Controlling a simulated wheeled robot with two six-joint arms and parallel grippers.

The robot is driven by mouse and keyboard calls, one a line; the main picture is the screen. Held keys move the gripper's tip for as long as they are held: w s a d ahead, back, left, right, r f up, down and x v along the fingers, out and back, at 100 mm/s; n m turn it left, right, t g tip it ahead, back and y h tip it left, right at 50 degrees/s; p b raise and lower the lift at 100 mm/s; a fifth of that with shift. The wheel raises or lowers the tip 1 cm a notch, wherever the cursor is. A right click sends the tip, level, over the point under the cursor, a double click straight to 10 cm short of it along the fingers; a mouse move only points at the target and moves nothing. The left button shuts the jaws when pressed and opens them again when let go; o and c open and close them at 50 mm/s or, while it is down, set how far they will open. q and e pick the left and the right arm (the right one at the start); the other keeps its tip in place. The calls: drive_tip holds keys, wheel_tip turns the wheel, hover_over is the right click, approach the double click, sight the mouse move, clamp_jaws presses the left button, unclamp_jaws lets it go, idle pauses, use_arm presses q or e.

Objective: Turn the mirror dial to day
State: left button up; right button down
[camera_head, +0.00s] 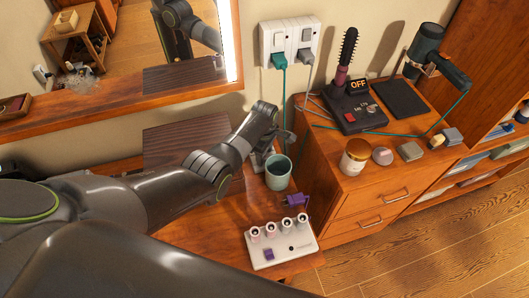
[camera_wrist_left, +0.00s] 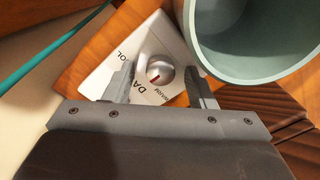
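The mirror dial is a round silvery knob (camera_wrist_left: 160,70) with a red mark, on a white plate (camera_wrist_left: 103,77) with partly hidden lettering; "DA" and "OL" are readable. The red mark points to the lower left in the left wrist view, roughly toward "DA"; the exact setting is unclear. My left gripper (camera_wrist_left: 160,84) is open, one finger on each side of the knob, with visible gaps. In the head view my left gripper (camera_head: 284,138) is above the desk by the mirror and largely hides the dial. My right gripper is not in view.
A teal cup (camera_head: 278,174) stands right beside the dial and close to my left gripper; it also shows in the wrist view (camera_wrist_left: 255,62). A purple plug (camera_head: 296,200) and a white box with several knobs (camera_head: 280,245) lie nearer. A wall outlet (camera_head: 290,42) is behind.

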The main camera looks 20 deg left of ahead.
use_arm(q)
wheel_tip(320, 180, up, 17)
drive_tip(key=shift+r, duration=0.2)
idle(0.7)
drive_tip(key=shift+f, duration=0.1)
idle(0.4)
